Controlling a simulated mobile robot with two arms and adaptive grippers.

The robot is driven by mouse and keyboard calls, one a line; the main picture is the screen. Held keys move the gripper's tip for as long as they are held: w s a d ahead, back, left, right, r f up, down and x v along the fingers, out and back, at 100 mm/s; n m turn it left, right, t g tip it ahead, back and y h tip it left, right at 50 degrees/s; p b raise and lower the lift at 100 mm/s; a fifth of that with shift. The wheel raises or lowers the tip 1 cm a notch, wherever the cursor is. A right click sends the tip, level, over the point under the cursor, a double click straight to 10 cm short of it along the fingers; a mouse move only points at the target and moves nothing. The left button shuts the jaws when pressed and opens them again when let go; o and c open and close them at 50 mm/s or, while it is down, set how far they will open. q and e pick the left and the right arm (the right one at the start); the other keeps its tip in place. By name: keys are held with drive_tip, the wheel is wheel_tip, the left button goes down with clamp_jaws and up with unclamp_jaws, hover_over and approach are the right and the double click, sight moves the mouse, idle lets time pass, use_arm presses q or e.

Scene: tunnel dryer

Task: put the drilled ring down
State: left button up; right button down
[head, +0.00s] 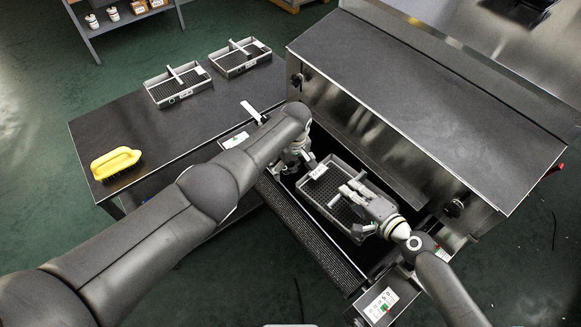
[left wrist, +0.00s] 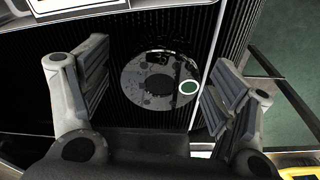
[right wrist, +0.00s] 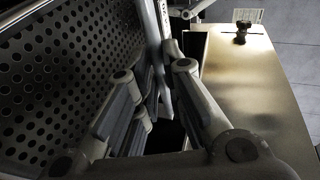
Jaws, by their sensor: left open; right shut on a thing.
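The drilled ring (left wrist: 136,94) is a flat grey disc with a large centre hole and a green dot. In the left wrist view it lies on a black ribbed surface, between and apart from the fingers of my open left gripper (left wrist: 155,90). In the head view the left gripper (head: 302,162) is at the dryer mouth, and I cannot make out the ring there. My right gripper (head: 350,192) is shut on the perforated tray (head: 335,207) at the dryer mouth. The right wrist view shows the tray's perforated floor (right wrist: 65,75) beside the right gripper (right wrist: 150,100).
The dark table (head: 140,125) at left carries two perforated trays (head: 178,86) (head: 239,58) and a yellow brush (head: 115,162). The steel dryer hood (head: 420,90) rises behind the tray. Much of the table's middle is clear.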

sight(291, 163)
use_arm(q)
drive_tip(key=shift+c, duration=0.2)
drive_tip(key=c, duration=1.7)
drive_tip(key=shift+w+r, duration=0.1)
clamp_jaws()
drive_tip(key=shift+r, duration=0.1)
drive_tip(key=shift+r, duration=4.9)
